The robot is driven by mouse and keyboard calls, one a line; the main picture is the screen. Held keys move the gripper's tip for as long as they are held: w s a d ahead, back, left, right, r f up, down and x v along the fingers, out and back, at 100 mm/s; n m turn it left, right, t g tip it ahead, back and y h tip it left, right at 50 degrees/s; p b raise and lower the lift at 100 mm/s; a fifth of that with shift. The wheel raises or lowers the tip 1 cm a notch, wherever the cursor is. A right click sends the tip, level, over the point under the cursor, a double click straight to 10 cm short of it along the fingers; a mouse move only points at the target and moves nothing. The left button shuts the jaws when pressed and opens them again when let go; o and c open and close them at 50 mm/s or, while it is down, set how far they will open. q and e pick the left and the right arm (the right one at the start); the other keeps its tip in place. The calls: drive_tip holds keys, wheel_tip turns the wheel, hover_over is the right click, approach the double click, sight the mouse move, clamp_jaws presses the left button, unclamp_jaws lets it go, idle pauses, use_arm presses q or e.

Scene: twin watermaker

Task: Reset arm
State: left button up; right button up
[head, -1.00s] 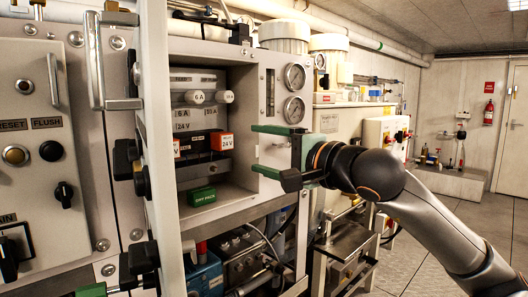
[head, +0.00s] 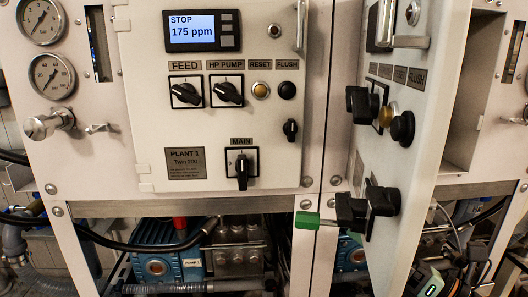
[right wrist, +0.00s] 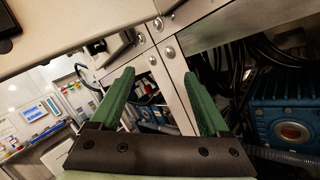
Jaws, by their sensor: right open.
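My right gripper (right wrist: 159,77) is open in the right wrist view, with its two green fingers apart and nothing between them. A pale frame post shows beyond the gap. My left gripper is not in view.
The open door juts out with black knobs (head: 352,208) and a green tab-like piece (head: 307,220). At left is the closed Plant 1 panel (head: 215,120) with a lit display (head: 192,31). Blue pumps (head: 158,265) sit below; one shows in the right wrist view (right wrist: 285,117).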

wheel_tip(320, 180, down, 23)
drive_tip(key=s+d+m+t+h, duration=0.1)
drive_tip(key=m+h, duration=0.5)
drive_tip(key=m, duration=0.7)
drive_tip(key=s+d+m+h, duration=0.2)
drive_tip(key=m+h, duration=0.3)
drive_tip(key=m, duration=0.7)
drive_tip(key=s+a+f+m+g, duration=0.4)
drive_tip(key=s+f+m, duration=0.2)
drive_tip(key=s+f, duration=0.25)
drive_tip(key=s+a+f+m+g, duration=0.3)
drive_tip(key=s+f+m, duration=0.2)
drive_tip(key=s+f, duration=0.3)
use_arm(q)
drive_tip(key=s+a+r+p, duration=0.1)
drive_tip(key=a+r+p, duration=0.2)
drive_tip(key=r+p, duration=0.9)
drive_tip(key=p, duration=0.4)
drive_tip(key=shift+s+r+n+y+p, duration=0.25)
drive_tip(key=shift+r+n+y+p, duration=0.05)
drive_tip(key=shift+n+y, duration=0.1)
use_arm(e)
drive_tip(key=d+r+h, duration=0.1)
drive_tip(key=d+r, duration=0.2)
drive_tip(key=r, duration=0.8)
drive_tip(key=shift+w+r+m, duration=0.25)
drive_tip(key=shift+r+m, duration=0.05)
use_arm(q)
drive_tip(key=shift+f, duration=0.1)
